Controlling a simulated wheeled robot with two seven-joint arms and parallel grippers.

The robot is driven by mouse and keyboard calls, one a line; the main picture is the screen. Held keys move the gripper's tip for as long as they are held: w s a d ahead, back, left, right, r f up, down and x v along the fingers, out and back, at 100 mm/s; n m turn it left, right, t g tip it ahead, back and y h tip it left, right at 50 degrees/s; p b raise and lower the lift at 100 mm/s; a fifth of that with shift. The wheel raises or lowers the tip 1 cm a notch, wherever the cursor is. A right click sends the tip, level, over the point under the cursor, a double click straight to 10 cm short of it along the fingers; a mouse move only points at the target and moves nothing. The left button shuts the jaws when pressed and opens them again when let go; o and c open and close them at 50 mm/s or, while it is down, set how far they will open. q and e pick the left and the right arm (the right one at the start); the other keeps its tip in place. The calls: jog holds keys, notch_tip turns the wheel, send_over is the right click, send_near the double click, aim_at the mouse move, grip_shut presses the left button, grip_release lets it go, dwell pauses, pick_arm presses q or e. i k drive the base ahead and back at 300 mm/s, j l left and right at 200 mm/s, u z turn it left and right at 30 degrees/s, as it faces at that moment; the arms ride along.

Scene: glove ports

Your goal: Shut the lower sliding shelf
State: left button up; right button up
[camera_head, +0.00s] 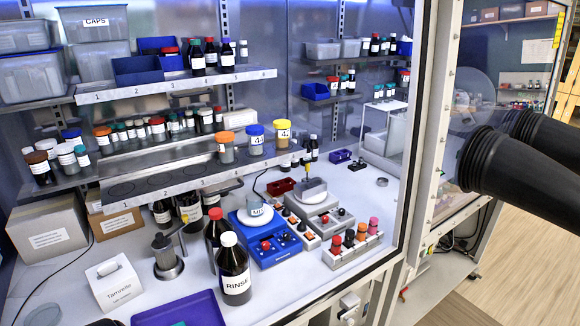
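The lower sliding shelf (190,179) is a grey metal tray with a numbered front edge, in the left half of the head view. It juts forward from under the row of bottles behind it, so it appears pulled out. Its left part shows empty round recesses. Jars with orange, blue and yellow lids (255,140) stand on its right part. The upper shelf (180,88), also numbered along its front edge, is above it. Neither of my grippers can be made out in this view.
On the bench below stand a RINSE bottle (234,275), a metal stand (166,262), a Tamwipe box (115,285), a blue balance (268,238) and a grey stirrer (315,212). A purple tray (185,310) lies in front. Black glove sleeves (520,160) protrude at right.

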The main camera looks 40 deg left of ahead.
aim_at(204, 173)
jog(key=u, duration=1.75)
